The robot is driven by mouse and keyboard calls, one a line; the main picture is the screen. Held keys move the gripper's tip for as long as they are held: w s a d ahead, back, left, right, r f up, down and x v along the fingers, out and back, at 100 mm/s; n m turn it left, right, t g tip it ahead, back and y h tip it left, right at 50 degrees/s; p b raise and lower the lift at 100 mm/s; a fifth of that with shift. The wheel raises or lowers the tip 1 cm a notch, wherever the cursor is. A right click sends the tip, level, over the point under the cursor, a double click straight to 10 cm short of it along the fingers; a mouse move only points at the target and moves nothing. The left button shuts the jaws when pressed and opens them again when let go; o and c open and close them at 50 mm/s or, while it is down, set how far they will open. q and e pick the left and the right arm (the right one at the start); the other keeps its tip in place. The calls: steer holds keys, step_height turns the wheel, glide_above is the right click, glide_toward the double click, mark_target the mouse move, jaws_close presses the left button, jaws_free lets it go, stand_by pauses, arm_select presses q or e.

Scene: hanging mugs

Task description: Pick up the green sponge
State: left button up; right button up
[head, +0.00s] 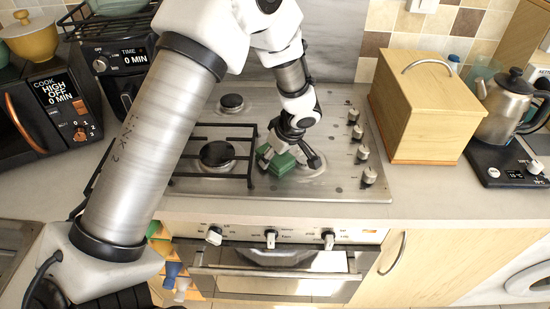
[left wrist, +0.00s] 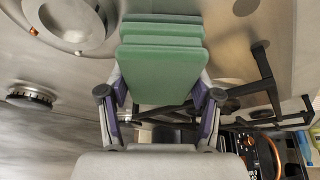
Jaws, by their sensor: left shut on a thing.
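The green sponge (head: 281,164) is at the stove top in the head view, near the front right burner. My left gripper (head: 288,159) comes down on it from above and is shut on it. In the left wrist view the sponge (left wrist: 161,62) sits between the two fingers of my left gripper (left wrist: 160,98), its layered green body reaching out past the fingertips. Whether the sponge touches the stove surface I cannot tell. My right gripper is not in view.
The steel stove (head: 330,185) has a black pan grate (head: 250,155) beside the sponge and knobs (head: 363,153) on its right. A wooden bread box (head: 425,110) and a kettle (head: 503,108) stand farther right. A microwave (head: 48,108) is at left. The front counter strip is clear.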

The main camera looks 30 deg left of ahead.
arm_select(q)
steer(key=shift+r+p, duration=0.8)
steer(key=shift+p, duration=0.45)
step_height(320, 180, up, 8)
steer(key=p, duration=0.3)
steer(key=shift+r, duration=0.1)
steer(key=shift+s+r, duration=0.1)
steer(key=shift+r, duration=0.25)
steer(key=shift+o, duration=0.2)
steer(key=shift+c, duration=0.2)
